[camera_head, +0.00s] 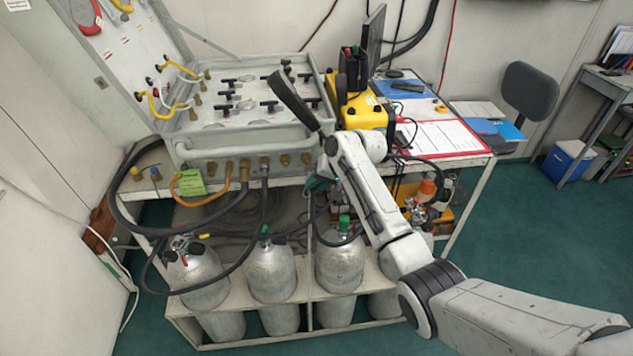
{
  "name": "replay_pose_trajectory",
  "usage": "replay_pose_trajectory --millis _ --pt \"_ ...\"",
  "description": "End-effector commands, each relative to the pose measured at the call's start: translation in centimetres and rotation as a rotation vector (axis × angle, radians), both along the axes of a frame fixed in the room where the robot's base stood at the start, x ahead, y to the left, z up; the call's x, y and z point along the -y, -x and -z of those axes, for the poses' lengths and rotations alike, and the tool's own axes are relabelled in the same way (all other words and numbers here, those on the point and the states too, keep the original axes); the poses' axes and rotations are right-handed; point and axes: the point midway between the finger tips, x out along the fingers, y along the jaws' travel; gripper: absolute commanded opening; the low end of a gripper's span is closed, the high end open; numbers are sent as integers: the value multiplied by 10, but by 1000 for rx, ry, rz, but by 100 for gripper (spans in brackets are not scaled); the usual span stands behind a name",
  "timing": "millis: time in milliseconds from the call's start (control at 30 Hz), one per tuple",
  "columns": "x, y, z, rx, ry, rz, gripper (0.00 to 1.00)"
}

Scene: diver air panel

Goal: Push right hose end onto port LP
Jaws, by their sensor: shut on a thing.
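The air panel (255,138) is a grey open case with black valve handles. Brass ports line its front, including bare ones (285,160) toward the right; port labels are too small to read, so I cannot tell which is LP. A black hose (265,190) hangs from a port near the middle. Another black hose (338,243) rises from the right cylinder toward my arm; its upper end is hidden, so I cannot tell whether it is the right hose end. My white arm (362,190) reaches the panel's right front corner.
Several grey cylinders (270,275) stand in a rack below the bench. A yellow case (362,112) and red-edged clipboard (440,138) lie right of the panel. Green floor (530,240) is free at right.

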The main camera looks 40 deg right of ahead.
Motion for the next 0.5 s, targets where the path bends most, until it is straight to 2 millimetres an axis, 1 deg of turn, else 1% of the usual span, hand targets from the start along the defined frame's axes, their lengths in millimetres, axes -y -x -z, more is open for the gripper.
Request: replay_pose_trajectory --millis 267,500 --pt "-1 1 -3 2 1 0 0" --pt "-10 15 -4 1 0 0 0"
